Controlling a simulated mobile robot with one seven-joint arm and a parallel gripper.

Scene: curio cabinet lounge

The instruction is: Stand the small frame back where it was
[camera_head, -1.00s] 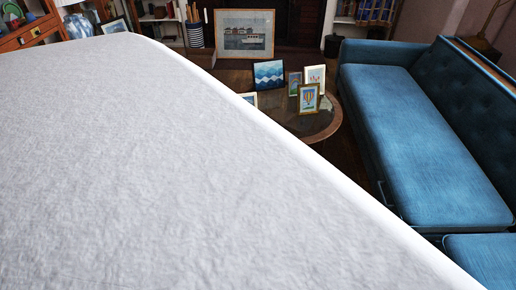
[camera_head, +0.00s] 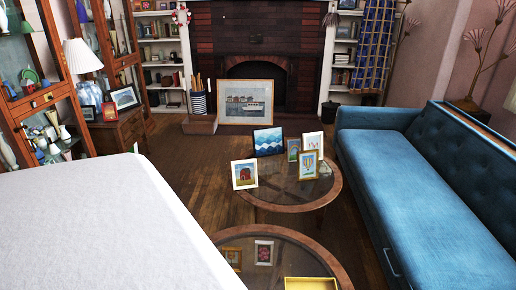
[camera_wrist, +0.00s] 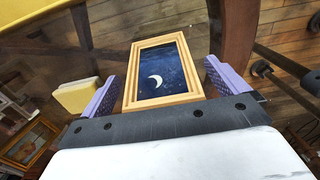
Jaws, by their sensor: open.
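A small picture frame (camera_wrist: 128,88) with a light wooden border and a white crescent moon on dark blue shows in the wrist view. My gripper (camera_wrist: 160,72) is open, with one purple finger on each side of this frame. I cannot tell whether either finger touches it. What the frame rests on is unclear. I cannot make out this frame or my gripper in the head view, where a large pale surface hides the lower left.
Two round tables stand ahead, the near one (camera_head: 336,268) with a yellow-edged object (camera_head: 310,284). The far one (camera_head: 325,191) holds several frames, including a barn picture (camera_head: 245,174). A blue sofa (camera_head: 420,180) bounds the right, a glass cabinet (camera_head: 45,100) the left.

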